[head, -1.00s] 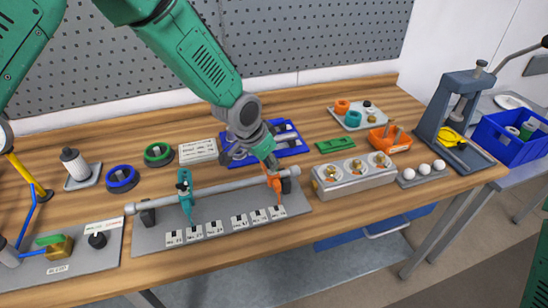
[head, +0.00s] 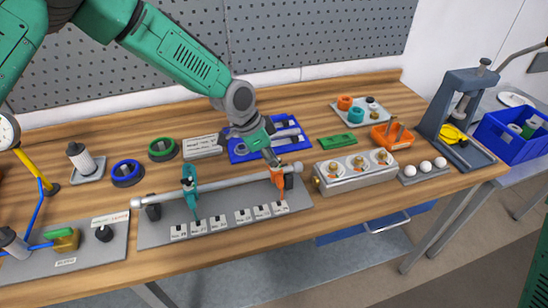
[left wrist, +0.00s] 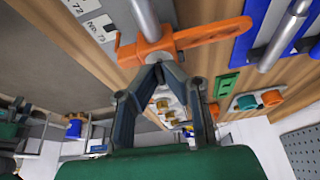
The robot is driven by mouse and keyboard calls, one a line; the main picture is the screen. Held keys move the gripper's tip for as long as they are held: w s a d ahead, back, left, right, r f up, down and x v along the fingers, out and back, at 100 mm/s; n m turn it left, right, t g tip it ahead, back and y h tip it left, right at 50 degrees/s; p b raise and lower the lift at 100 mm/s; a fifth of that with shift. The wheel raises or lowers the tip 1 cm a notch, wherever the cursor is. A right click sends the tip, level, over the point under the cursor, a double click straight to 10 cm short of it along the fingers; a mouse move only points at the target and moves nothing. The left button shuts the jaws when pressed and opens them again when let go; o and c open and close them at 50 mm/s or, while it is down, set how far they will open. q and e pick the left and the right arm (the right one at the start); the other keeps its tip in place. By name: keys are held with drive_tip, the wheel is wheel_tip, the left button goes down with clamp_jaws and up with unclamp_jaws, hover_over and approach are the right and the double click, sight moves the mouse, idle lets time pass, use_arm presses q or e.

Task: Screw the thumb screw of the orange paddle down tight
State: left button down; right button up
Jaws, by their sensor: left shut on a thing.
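The orange paddle (head: 279,183) hangs on a grey bar (head: 228,186) over a grey base plate, near the bar's right end. My left gripper (head: 268,160) comes down on the paddle from above. In the left wrist view its fingertips (left wrist: 160,72) meet close together at the hub. My right gripper is in neither view.
A teal paddle (head: 190,190) sits on the same bar to the left. Number labels line the base plate's front. A blue tray (head: 290,130) lies just behind my gripper. A metal block (head: 352,178) with brass fittings stands to the right.

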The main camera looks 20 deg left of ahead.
use_arm(q)
drive_tip(key=shift+s+a+f, duration=0.1)
drive_tip(key=shift+a, duration=0.1)
drive_tip(key=c, duration=1.8)
unclamp_jaws()
drive_tip(key=shift+o, duration=0.4)
drive_tip(key=shift+a, duration=0.2)
drive_tip(key=v, duration=1.2)
drive_tip(key=shift+a, duration=0.25)
drive_tip(key=shift+d, duration=0.25)
